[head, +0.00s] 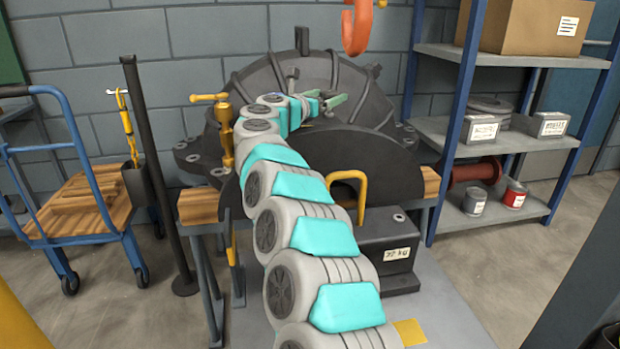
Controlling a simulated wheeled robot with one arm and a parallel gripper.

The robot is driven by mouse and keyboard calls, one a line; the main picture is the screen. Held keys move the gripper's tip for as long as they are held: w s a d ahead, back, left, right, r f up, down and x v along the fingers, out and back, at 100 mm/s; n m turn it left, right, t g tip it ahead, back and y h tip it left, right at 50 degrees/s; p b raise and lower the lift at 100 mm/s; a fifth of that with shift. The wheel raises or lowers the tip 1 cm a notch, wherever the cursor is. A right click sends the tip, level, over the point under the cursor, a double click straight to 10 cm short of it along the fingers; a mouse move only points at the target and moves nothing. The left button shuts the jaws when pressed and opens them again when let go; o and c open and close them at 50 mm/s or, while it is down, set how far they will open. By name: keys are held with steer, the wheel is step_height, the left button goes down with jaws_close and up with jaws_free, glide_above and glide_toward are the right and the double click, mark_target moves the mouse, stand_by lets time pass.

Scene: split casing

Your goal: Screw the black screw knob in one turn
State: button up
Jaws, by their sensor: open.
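The dark split casing (262,78) stands on wooden supports in the middle of the head view. My grey and teal arm reaches up across it. My gripper (326,100), with green fingers, is open in front of the casing's upper half. I cannot clearly pick out the black screw knob against the dark casing; my gripper and arm cover part of that area. I cannot tell whether anything is between the fingers.
A brass valve-like fitting (224,130) and a yellow handle (350,190) stand close to my arm. An orange hook (357,25) hangs above the casing. A shelf rack (520,138) is at right, a blue cart (75,235) and black post (155,175) at left.

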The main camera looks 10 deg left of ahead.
steer(key=shift+f+n+y+b, duration=0.15)
steer(key=shift+n+y+b, duration=0.15)
steer(key=shift+y+b, duration=0.1)
